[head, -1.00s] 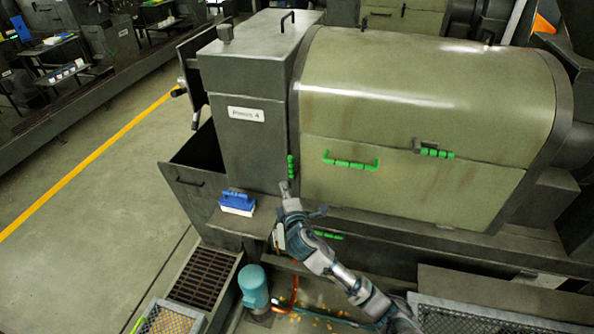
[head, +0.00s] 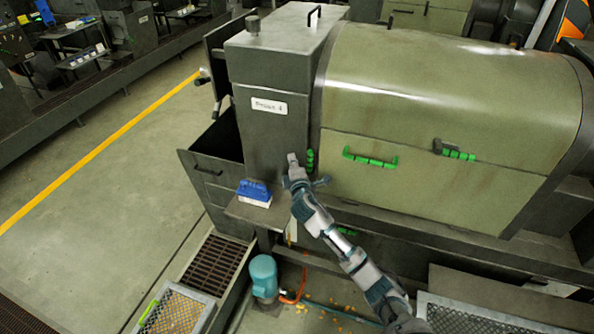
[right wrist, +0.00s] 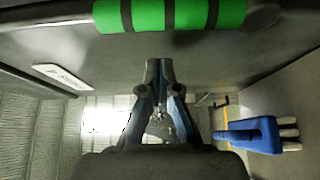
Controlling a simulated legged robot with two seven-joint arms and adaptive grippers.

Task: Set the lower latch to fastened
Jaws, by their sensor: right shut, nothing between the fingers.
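An upright green grip with dark bands (head: 310,160) sits at the seam between the grey housing and the green cover. A grip of the same kind crosses the top of the right wrist view (right wrist: 170,14). My right gripper (head: 293,158) is shut and empty, just left of the upright grip in the head view. Its fingertips (right wrist: 158,64) show below the grip in the wrist view, apart from it in the picture. Another green grip (head: 346,231) is low under the cover, partly behind my arm. I cannot tell which grip is the lower latch. My left gripper is out of view.
The green cover has a wide handle (head: 370,158) and a latch with a green grip (head: 455,150). A blue brush (head: 254,192) lies on the ledge below the housing; it also shows in the wrist view (right wrist: 250,134). A blue-green motor (head: 263,275) stands below.

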